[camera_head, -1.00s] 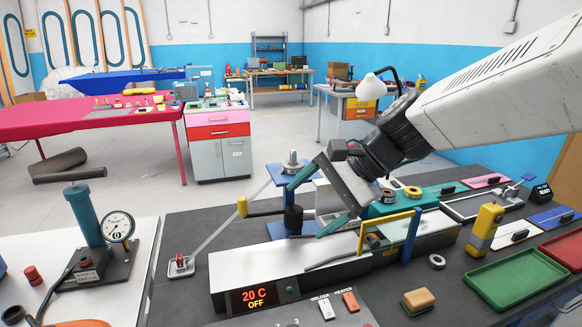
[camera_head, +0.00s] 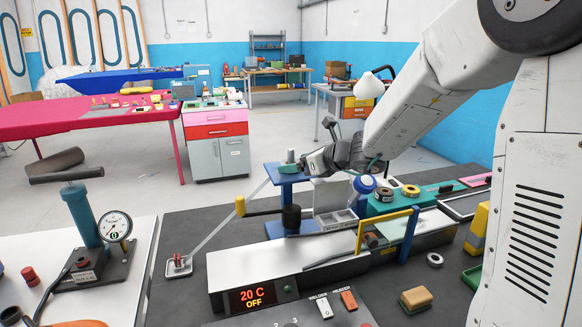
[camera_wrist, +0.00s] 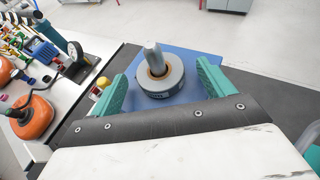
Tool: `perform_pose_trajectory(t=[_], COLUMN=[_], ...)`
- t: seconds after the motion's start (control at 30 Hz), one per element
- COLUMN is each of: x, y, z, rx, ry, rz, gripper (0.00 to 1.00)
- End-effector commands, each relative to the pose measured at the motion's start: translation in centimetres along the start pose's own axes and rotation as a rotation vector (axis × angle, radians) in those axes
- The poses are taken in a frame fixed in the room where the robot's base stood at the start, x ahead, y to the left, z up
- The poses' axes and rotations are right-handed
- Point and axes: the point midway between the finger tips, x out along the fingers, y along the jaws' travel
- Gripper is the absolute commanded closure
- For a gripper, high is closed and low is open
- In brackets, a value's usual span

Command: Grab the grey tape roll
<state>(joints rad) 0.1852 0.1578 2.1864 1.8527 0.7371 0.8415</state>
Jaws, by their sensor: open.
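The grey tape roll (camera_wrist: 174,83), with a brown core, sits around an upright grey peg (camera_wrist: 152,55) on a blue stand (camera_wrist: 207,56). In the wrist view, my gripper (camera_wrist: 161,70) is open, with one teal finger on each side of the roll and a gap visible at both sides. The roll is not held. In the head view, my gripper (camera_head: 293,164) reaches in from the right at the top of the blue stand (camera_head: 276,223). It largely hides the roll there.
A blue-and-yellow frame (camera_head: 385,225), tape rolls (camera_head: 411,190) and a small grey ring (camera_head: 435,260) lie to the right. Floor behind the stand is clear.

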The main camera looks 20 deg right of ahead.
Motion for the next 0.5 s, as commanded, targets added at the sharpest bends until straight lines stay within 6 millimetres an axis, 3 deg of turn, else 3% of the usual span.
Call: perform_pose_trajectory(t=[0.13, 0.37, 0.5], x=[1.34, 1.43, 1.42], y=[0.02, 0.01, 0.01], z=[0.07, 0.07, 0.08], rx=[-0.001, -0.002, -0.002], ry=[-0.001, -0.001, -0.001], rz=[0.001, 0.0, 0.0], gripper=[0.19, 0.19, 0.55])
